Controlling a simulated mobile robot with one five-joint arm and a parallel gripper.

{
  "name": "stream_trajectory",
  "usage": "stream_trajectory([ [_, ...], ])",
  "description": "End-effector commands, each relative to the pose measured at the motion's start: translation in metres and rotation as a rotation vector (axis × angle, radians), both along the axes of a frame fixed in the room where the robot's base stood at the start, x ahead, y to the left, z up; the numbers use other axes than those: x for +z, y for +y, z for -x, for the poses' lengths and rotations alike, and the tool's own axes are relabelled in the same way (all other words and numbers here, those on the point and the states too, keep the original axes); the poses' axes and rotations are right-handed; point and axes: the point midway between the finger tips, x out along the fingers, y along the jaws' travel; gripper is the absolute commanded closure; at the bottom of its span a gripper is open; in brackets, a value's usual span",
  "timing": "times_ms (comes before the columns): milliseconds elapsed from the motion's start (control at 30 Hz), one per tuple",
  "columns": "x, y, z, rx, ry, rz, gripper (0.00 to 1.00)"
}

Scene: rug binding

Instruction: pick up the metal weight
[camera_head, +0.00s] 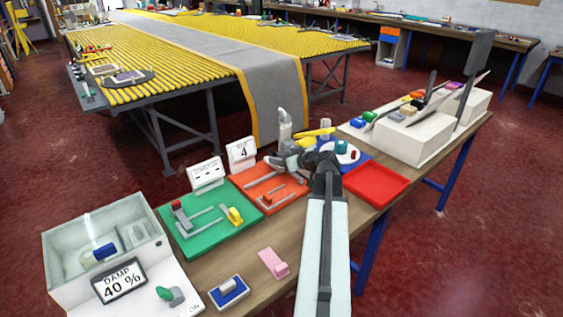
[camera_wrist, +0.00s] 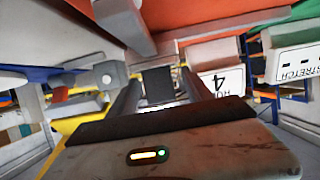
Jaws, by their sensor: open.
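A small grey-tan cylinder (camera_head: 326,123), possibly the metal weight, stands at the back of the blue mat (camera_head: 362,160), though its material is too small to tell. In the wrist view a grey piece with a round end (camera_wrist: 109,78) shows left of the jaws; I cannot tell if it is the same thing. My gripper (camera_head: 284,161) is over the back of the bench, between the orange mat (camera_head: 246,182) and the blue mat. It also shows in the wrist view (camera_wrist: 157,88), with its dark fingers apart. A dark block shows past them; I see nothing clearly held.
A pale bottle-like thing (camera_head: 285,128) stands just behind my gripper. A card marked 4 (camera_head: 242,154) stands close on its left. A yellow tool (camera_head: 314,134) and a white plate (camera_head: 346,153) lie on the right. The red tray (camera_head: 376,184) is empty.

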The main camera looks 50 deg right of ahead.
Motion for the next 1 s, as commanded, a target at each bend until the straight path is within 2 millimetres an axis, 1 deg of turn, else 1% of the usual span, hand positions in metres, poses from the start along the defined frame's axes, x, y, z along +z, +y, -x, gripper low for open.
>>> stream_trajectory([
  [67, 0.001, 0.0, 0.001, 0.0, 0.0, 0.0, 0.42],
  [100, 0.001, 0.0, 0.001, 0.0, 0.0, 0.0, 0.47],
  [167, 0.001, 0.0, 0.001, 0.0, 0.0, 0.0, 0.64],
  [200, 0.001, 0.001, 0.001, 0.0, 0.0, 0.0, 0.75],
  [300, 0.001, 0.001, 0.0, 0.0, 0.0, 0.0, 1.0],
  [600, 0.001, 0.001, 0.0, 0.001, -0.001, 0.0, 1.0],
  [733, 0.007, 0.001, 0.0, 0.001, -0.001, 0.0, 1.0],
  [867, 0.023, 0.001, 0.0, 0.001, -0.001, 0.0, 1.0],
  [1000, 0.051, 0.001, 0.0, 0.002, -0.001, -0.001, 1.0],
])
